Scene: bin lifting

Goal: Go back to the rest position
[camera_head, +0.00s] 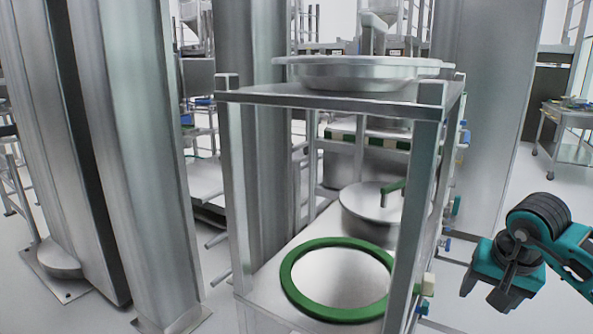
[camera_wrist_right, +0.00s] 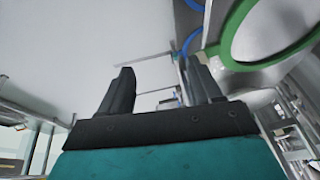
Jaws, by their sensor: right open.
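My right gripper (camera_head: 488,293) is at the right of the head view, to the right of the metal rack, apart from it. In the right wrist view its two dark fingers (camera_wrist_right: 160,88) stand apart with nothing between them. The metal rack (camera_head: 425,180) stands in the middle of the head view. A round steel lid or basin (camera_head: 350,75) sits on its top shelf. A green-rimmed round bin (camera_head: 290,285) sits at its lower front, and its green rim also shows in the right wrist view (camera_wrist_right: 228,45). My left gripper is not in view.
A lidded steel pot (camera_head: 365,215) with a green handle stands behind the green-rimmed bin. Thick steel columns (camera_head: 140,150) rise at the left. A small metal table (camera_head: 575,150) stands at the far right. Pale floor (camera_head: 530,190) is free between it and the rack.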

